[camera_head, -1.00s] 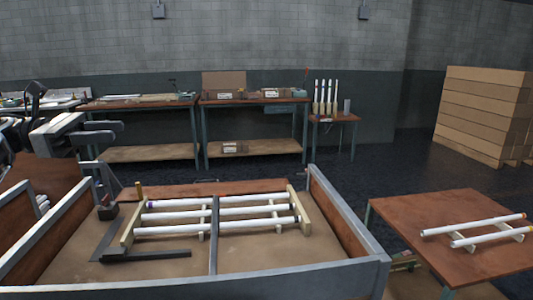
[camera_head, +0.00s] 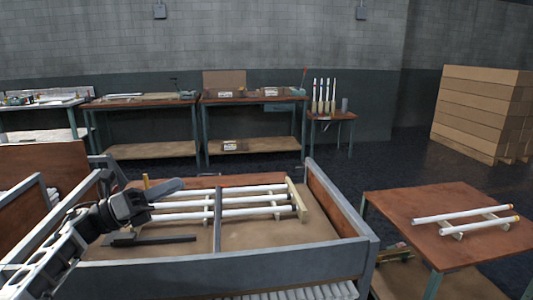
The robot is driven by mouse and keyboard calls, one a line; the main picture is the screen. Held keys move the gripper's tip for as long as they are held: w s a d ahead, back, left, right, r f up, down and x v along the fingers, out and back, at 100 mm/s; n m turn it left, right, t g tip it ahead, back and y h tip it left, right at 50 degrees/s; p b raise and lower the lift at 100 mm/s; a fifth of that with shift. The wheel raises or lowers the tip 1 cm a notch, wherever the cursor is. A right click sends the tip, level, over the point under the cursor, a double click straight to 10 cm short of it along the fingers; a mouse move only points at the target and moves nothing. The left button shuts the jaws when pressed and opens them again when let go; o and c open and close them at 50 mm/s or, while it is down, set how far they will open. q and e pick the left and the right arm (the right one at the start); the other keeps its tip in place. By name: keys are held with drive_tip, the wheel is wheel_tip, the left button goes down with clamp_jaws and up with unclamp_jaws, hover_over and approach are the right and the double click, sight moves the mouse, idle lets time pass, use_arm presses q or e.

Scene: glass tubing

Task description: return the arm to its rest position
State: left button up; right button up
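My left gripper (camera_head: 163,194) reaches in from the lower left and hangs over the left part of the framed bench. Its fingers point right and overlap from this angle, so their gap cannot be judged; no tube shows between them. Behind and below it, several white glass tubes (camera_head: 255,212) lie side by side across a wooden rack (camera_head: 298,200) in the bench. The gripper and arm hide the left ends of the tubes and the rack's left side. My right gripper is not in view.
The bench has a raised metal rim (camera_head: 230,275) at the front. On the right, a table (camera_head: 400,205) holds two white tubes (camera_head: 480,226) on supports. Workbenches (camera_head: 250,97) line the back wall. Stacked boxes (camera_head: 480,110) stand at back right. Dark floor lies open between.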

use_arm(q)
drive_tip(key=s+d+f+n+t+y, duration=0.3)
drive_tip(key=s+f+n+t+y, duration=0.25)
drive_tip(key=f+n, duration=0.65)
drive_tip(key=s+d+f+n+t+y, duration=0.2)
drive_tip(key=s+f+n+t+y, duration=0.3)
drive_tip(key=f+n, duration=0.75)
drive_tip(key=s+f+n+g+y, duration=0.3)
drive_tip(key=s+f+n+g, duration=0.1)
drive_tip(key=s+n, duration=0.4)
drive_tip(key=s+f+n+g+y, duration=0.3)
drive_tip(key=s+n, duration=0.4)
drive_tip(key=s, duration=0.6)
drive_tip(key=shift+d+f+n+g, duration=0.35)
drive_tip(key=shift+f+g, duration=0.4)
drive_tip(key=shift+f, duration=0.1)
